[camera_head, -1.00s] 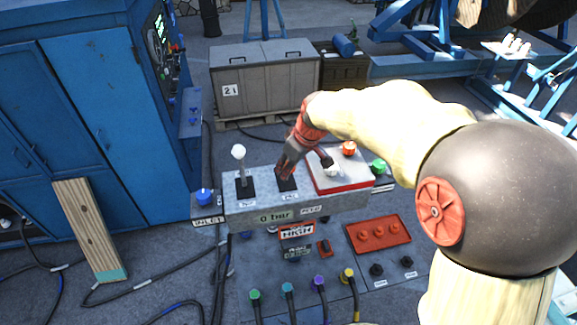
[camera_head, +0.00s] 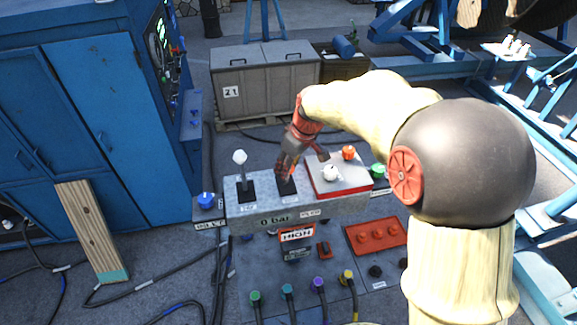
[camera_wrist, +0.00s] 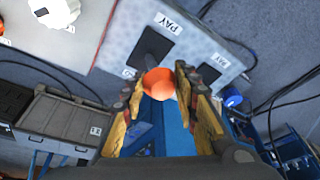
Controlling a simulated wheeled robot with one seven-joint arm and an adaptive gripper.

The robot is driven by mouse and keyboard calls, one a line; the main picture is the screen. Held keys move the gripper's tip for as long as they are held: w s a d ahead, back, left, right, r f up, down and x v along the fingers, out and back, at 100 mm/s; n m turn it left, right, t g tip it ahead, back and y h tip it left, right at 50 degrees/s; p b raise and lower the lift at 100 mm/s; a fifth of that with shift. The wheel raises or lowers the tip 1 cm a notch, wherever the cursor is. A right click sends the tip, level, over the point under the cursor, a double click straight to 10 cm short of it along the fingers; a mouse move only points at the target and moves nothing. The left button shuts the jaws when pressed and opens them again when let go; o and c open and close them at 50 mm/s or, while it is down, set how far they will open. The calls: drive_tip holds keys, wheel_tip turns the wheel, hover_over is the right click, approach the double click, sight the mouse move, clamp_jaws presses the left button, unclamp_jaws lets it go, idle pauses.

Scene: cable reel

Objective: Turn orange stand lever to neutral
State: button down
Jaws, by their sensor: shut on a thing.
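An orange ball knob of a lever (camera_wrist: 158,84) sits between the yellow finger pads of my gripper (camera_wrist: 160,92) in the wrist view. My gripper is shut on it. In the head view my gripper (camera_head: 288,168) reaches down over the middle of the grey control box (camera_head: 278,211), above a black slot plate (camera_head: 287,187).
A white-knobbed lever (camera_head: 240,157) stands left on the same box. On the right a red-trimmed panel (camera_head: 345,186) carries a white knob (camera_head: 331,173) and another orange knob (camera_head: 348,152). A blue cabinet (camera_head: 110,130) stands left. Hoses rise in front of the box.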

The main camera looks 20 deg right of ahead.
drive_tip(key=shift+w+r+g+p, duration=0.2)
drive_tip(key=shift+w+g+p, duration=0.3)
drive_tip(key=shift+p, duration=0.25)
drive_tip(key=shift+w+r+g+p, duration=0.15)
drive_tip(key=shift+w+g+p, duration=0.35)
drive_tip(key=shift+p, duration=0.25)
drive_tip(key=shift+w+d, duration=0.1)
drive_tip(key=shift+w, duration=0.65)
drive_tip(key=c, duration=1.5)
unclamp_jaws()
drive_tip(key=shift+o, duration=0.8)
drive_tip(key=shift+f, duration=0.1)
wheel_tip(320, 180, up, 12)
drive_tip(key=d, duration=0.2)
drive_tip(key=shift+s, duration=0.25)
drive_tip(key=shift+d+f, duration=0.1)
